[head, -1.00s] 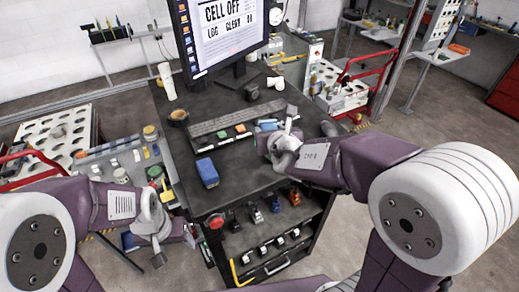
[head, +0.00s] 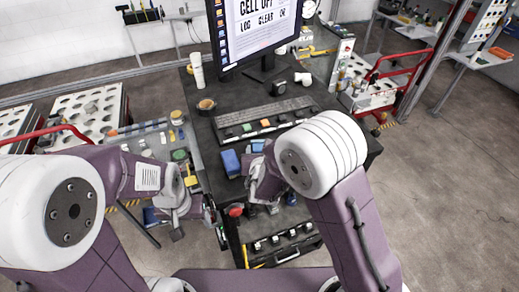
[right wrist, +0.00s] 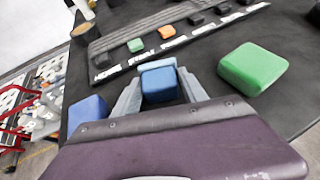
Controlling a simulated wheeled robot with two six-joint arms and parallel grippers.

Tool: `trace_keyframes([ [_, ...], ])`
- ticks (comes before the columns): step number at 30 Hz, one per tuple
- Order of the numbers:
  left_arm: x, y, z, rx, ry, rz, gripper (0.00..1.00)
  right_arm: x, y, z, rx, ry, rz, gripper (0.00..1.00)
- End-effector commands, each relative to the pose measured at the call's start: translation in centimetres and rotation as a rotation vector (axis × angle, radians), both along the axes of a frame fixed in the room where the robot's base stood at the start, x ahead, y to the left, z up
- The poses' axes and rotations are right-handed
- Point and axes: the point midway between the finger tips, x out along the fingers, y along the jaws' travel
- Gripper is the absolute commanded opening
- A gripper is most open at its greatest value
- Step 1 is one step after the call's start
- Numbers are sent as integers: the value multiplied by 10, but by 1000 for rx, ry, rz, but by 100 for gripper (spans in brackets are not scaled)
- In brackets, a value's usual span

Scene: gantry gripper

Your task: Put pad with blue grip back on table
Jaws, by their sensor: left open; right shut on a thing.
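My right gripper (right wrist: 158,90) is shut on a small blue block, the blue grip (right wrist: 158,82) of a pad; the fingers stand on either side of it. In the head view the right gripper (head: 258,165) is over the near left part of the dark table (head: 225,92), and blue (head: 257,145) shows there. The pad's underside is hidden, so I cannot tell whether it touches the table. My left gripper (head: 176,232) is open and empty, left of the table.
A separate blue block (head: 230,163) lies at the table's left edge, left of the right gripper. A green block (right wrist: 252,68) lies to the right. A strip (right wrist: 135,58) with several coloured pieces is behind. A monitor (head: 255,30) stands at the back.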

Motion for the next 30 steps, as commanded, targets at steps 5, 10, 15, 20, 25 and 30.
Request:
trace_keyframes([
  [5,0,0,-5,0,0,0,65,0,0,-3,0,0,0,10],
  [10,0,0,-4,0,0,0,65,0,0,-2,0,1,0,72],
  [15,0,0,-4,0,0,0,65,0,0,-2,0,1,0,72],
  [20,0,0,2,0,0,0,65,0,0,3,0,1,0,72],
  [25,0,0,-10,0,0,0,65,-22,0,10,3,-2,2,72],
  [30,0,0,-17,0,0,0,65,-54,0,28,4,-3,5,72],
])
